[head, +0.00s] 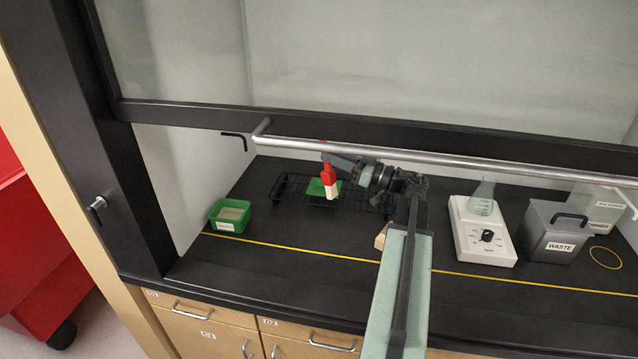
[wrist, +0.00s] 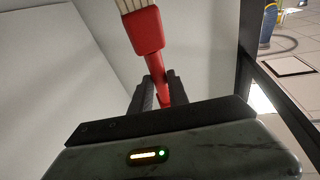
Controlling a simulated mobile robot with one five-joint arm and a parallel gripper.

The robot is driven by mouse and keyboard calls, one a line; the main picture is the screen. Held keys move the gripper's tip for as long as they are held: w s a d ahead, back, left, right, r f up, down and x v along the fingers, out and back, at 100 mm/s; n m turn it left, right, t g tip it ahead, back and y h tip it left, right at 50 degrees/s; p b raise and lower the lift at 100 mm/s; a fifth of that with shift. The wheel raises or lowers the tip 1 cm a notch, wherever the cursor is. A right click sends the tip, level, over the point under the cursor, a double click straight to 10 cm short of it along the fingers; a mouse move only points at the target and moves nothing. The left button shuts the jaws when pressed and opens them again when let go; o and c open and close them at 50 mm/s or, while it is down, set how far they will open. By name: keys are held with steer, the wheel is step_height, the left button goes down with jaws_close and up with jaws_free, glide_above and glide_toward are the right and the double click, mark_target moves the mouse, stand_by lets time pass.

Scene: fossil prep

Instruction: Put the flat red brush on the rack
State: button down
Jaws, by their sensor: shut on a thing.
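The flat red brush (head: 327,176) hangs upright in my gripper, with its pale bristles pointing down, in the head view. My gripper (head: 329,158) is shut on its red handle. The wrist view shows the red brush (wrist: 148,38) between the two dark fingers of my gripper (wrist: 155,92). The black wire rack (head: 285,190) stands on the bench at the back, below and behind the brush. Whether the bristles touch the rack cannot be told. A flat green thing (head: 316,187) lies on the rack, just left of the brush.
A green tub (head: 230,215) stands left of the rack. A hotplate (head: 482,232) with a flask (head: 482,197) and a grey waste bin (head: 555,232) stand at the right. A metal bar (head: 400,153) and sash cross above my arm. A light block (head: 381,237) sits beside my arm.

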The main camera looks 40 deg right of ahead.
mark_target(334, 172)
steer(key=shift+s+d+r, duration=0.1)
steer(key=shift+s+d, duration=0.1)
steer(key=shift+w, duration=0.1)
steer(key=shift+w+p, duration=0.1)
steer(key=shift+p, duration=0.2)
steer(key=shift+f+g+p, duration=0.4)
steer(key=shift+g+p, duration=0.1)
steer(key=shift+p, duration=0.15)
steer(key=f+g+h+p, duration=0.1)
steer(key=s+f+m+g+p, duration=0.1)
steer(key=f, duration=0.1)
steer(key=f+g+h+p, duration=0.1)
steer(key=shift+s+d+f+h, duration=0.15)
steer(key=shift+d+f+h, duration=0.05)
steer(key=shift+d+h, duration=0.1)
steer(key=s+d+f+m+g+h+p, duration=0.45)
steer(key=s+d+f+g+p, duration=0.35)
steer(key=s, duration=0.4)
steer(key=shift+m+g, duration=0.35)
steer(key=shift+g, duration=0.05)
steer(key=w+d+b, duration=0.1)
steer(key=w+d, duration=0.2)
steer(key=w+d+f+b, duration=0.1)
steer(key=w+d, duration=0.3)
steer(key=w+d+f+b, duration=0.1)
steer(key=w+d, duration=0.2)
steer(key=shift+w+d+f, duration=0.1)
steer(key=shift+w+d, duration=0.1)
steer(key=shift+d, duration=0.05)
